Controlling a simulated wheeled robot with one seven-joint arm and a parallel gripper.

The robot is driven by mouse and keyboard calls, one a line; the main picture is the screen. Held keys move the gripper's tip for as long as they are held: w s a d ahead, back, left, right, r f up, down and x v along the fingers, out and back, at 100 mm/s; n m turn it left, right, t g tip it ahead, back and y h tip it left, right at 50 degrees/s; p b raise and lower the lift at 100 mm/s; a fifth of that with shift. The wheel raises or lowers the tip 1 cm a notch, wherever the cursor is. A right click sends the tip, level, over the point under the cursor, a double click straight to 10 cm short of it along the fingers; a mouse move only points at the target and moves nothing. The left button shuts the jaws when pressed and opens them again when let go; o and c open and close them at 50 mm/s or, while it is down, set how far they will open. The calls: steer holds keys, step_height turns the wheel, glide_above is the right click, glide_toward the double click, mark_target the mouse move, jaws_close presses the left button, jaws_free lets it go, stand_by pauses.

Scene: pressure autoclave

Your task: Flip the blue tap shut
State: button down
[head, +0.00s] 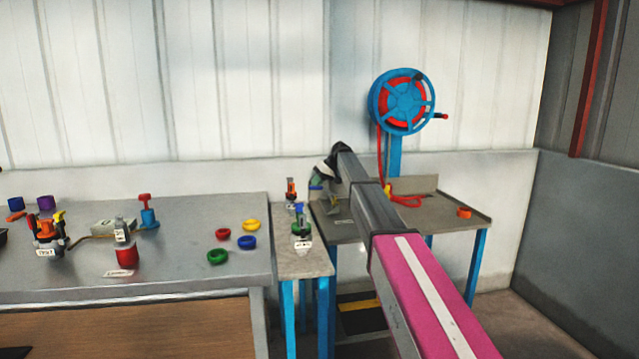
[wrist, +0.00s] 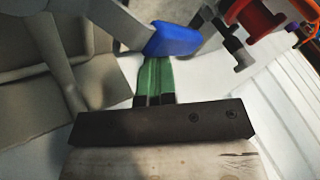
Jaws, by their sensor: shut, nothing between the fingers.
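The blue tap handle (wrist: 173,40) shows close up in the wrist view, just beyond my green fingertips and at the end of a grey metal piece. My gripper (wrist: 155,78) is shut with nothing between the fingers. The fingertips are right by the blue handle; I cannot tell whether they touch it. In the head view my gripper (head: 317,183) is over the back right of the narrow bench, with a small blue patch at its tip. The tap's body is mostly hidden there by my arm.
A blue-topped fitting with a green base (head: 301,228) and an orange fitting (head: 290,188) stand on the narrow bench (head: 303,264). An orange-red part (wrist: 258,18) is close right of the fingers. A blue hose reel (head: 404,101) stands behind. Coloured rings lie on the left table.

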steer(key=shift+s+a, duration=0.2)
steer(key=shift+s, duration=0.35)
steer(key=shift+s+a, duration=0.15)
steer(key=shift+s, duration=0.5)
steer(key=w+d+r, duration=0.1)
steer(key=w+r, duration=0.7)
steer(key=w, duration=0.1)
steer(key=shift+w+d, duration=0.2)
steer(key=shift+d, duration=0.2)
